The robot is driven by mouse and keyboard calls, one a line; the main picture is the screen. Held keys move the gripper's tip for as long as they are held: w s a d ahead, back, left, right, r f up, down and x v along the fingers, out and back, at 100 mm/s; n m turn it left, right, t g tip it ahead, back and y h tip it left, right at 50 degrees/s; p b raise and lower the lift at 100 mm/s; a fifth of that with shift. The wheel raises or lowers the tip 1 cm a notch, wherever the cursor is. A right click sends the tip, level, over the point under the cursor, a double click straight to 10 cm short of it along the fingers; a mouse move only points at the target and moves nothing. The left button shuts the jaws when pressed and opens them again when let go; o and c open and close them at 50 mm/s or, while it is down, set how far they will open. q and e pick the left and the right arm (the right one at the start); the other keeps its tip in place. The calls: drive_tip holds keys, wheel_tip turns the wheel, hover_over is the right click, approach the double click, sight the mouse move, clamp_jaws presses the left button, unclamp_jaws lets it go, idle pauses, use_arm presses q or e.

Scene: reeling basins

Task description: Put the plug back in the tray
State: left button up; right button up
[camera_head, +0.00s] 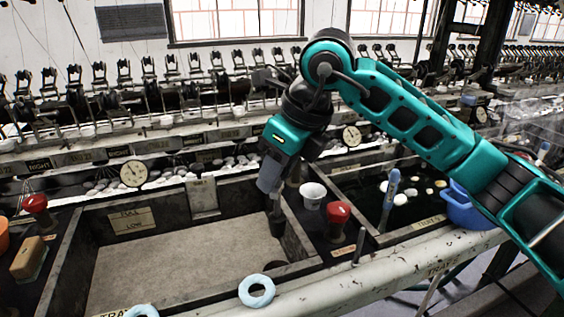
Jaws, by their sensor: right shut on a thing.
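My right gripper (272,190) points down over the right side of the tray (180,262), a wide basin with a bare grey floor. It is shut on a dark, narrow piece that looks like the plug (277,224), held upright near the tray's right wall. Whether the plug's lower end touches the floor is hard to tell. A dark round patch (272,266), maybe a drain hole, shows in the tray's near right corner, partly hidden by the rim. My left gripper is not in view.
A white cup (312,195) and a red knob (338,214) stand right of the tray. A pale blue ring (256,290) lies on the front rim. A blue tub (468,208) and a blue-topped stick (390,195) are further right. A sign (132,221) hangs on the back wall.

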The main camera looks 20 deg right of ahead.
sight(278, 217)
drive_tip(key=shift+f+b, duration=0.75)
drive_tip(key=shift+f, duration=0.35)
wheel_tip(278, 217, down, 4)
drive_tip(key=b, duration=0.2)
drive_tip(key=shift+b, duration=0.35)
wheel_tip(278, 217, down, 3)
drive_tip(key=shift+r+b, duration=0.1)
drive_tip(key=shift+b, duration=1.15)
drive_tip(key=shift+f+b, duration=0.4)
drive_tip(key=shift+f, duration=0.15)
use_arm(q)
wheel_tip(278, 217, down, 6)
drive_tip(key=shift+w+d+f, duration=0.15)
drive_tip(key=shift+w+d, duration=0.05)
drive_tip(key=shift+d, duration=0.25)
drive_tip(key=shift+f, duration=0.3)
use_arm(e)
drive_tip(key=shift+f, duration=0.1)
use_arm(q)
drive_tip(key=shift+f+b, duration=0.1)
drive_tip(key=shift+b, duration=0.3)
use_arm(e)
drive_tip(key=shift+f, duration=0.2)
